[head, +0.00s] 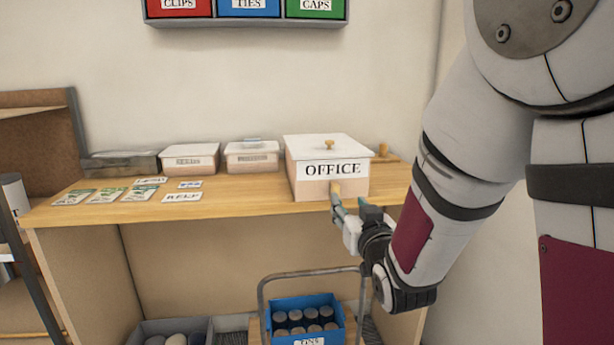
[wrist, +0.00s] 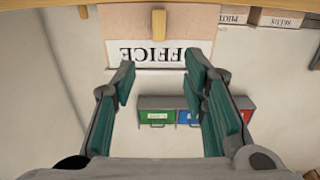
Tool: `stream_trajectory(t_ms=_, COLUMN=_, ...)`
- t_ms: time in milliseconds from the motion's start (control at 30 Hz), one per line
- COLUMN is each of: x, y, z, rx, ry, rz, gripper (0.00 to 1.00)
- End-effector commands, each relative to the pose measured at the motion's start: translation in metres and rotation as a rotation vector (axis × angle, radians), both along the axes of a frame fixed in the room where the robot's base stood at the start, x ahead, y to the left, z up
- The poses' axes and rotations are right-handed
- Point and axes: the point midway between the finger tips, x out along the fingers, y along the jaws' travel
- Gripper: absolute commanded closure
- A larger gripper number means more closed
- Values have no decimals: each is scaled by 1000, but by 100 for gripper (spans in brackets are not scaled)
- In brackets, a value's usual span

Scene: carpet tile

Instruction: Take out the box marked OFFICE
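My gripper (head: 352,207) is just in front of the box's lower front. In the wrist view my gripper (wrist: 159,68) is open and empty, its fingers either side of the handle's line. The handle shows beyond the fingertips.
Two smaller lidded boxes (head: 190,158) (head: 252,156) and a grey tray (head: 121,164) stand left of it. Label cards (head: 139,193) lie at the shelf's left. A wooden piece (head: 383,152) sits behind right. Below is a trolley with a blue bin (head: 306,301).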

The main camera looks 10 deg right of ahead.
Motion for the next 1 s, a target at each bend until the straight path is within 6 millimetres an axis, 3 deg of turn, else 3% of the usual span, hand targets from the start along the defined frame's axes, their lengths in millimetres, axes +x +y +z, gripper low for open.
stream_trajectory(t_ms=300, x=54, y=0, z=-1, rx=-2, ry=1, rz=0, gripper=60)
stream_trajectory(t_ms=567, x=73, y=0, z=-1, rx=0, ry=2, rz=0, gripper=60)
stream_trajectory(t_ms=1000, x=122, y=-1, z=-5, rx=0, ry=1, rz=1, gripper=60)
